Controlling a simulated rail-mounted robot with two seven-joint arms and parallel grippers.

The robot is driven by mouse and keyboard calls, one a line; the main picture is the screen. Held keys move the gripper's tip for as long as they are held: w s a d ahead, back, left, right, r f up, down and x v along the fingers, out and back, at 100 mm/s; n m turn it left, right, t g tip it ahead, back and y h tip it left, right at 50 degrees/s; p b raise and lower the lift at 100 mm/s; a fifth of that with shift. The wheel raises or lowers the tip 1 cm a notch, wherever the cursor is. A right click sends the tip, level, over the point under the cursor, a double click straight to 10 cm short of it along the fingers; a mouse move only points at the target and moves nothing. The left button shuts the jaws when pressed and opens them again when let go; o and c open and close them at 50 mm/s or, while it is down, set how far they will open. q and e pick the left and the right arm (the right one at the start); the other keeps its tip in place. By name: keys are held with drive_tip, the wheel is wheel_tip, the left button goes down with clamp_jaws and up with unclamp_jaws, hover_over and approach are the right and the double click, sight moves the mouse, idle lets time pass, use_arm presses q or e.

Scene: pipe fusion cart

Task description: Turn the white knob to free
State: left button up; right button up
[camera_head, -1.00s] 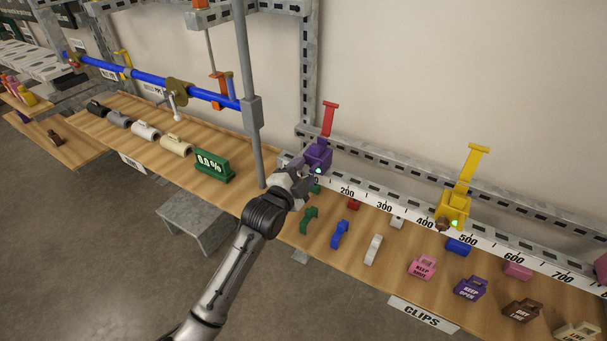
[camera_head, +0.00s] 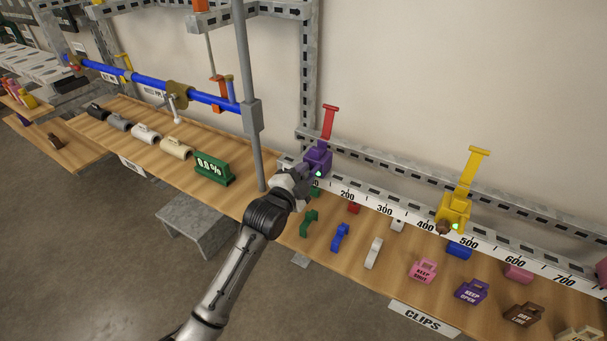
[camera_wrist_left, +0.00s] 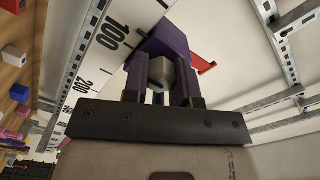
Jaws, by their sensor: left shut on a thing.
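The white knob (camera_wrist_left: 160,73) shows light grey in the left wrist view, on the front of a purple block (camera_wrist_left: 166,40). My left gripper (camera_head: 304,180) is at the block's front. In the left wrist view its two dark fingers stand on either side of the knob, shut on it. I cannot read any knob marking. My right gripper is not in view.
A yellow block (camera_head: 454,211) with a brown knob and raised lever stands to the right along the ruler strip (camera_head: 400,217). Several coloured clips and tags lie on the wooden shelf below. A grey upright post (camera_head: 249,100) stands just left of my gripper.

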use_arm(q)
drive_tip(key=shift+r+n+p, duration=0.15)
drive_tip(key=shift+n+p, duration=0.25)
drive_tip(key=shift+p, duration=0.35)
drive_tip(key=shift+n+p, duration=0.7)
drive_tip(key=shift+p, duration=0.2)
drive_tip(key=shift+n+p, duration=0.95)
drive_tip(key=shift+n, duration=0.05)
drive_tip(key=shift+n+p, duration=0.7)
drive_tip(key=shift+n, duration=0.5)
drive_tip(key=o, duration=0.9)
drive_tip(key=shift+a, duration=0.1)
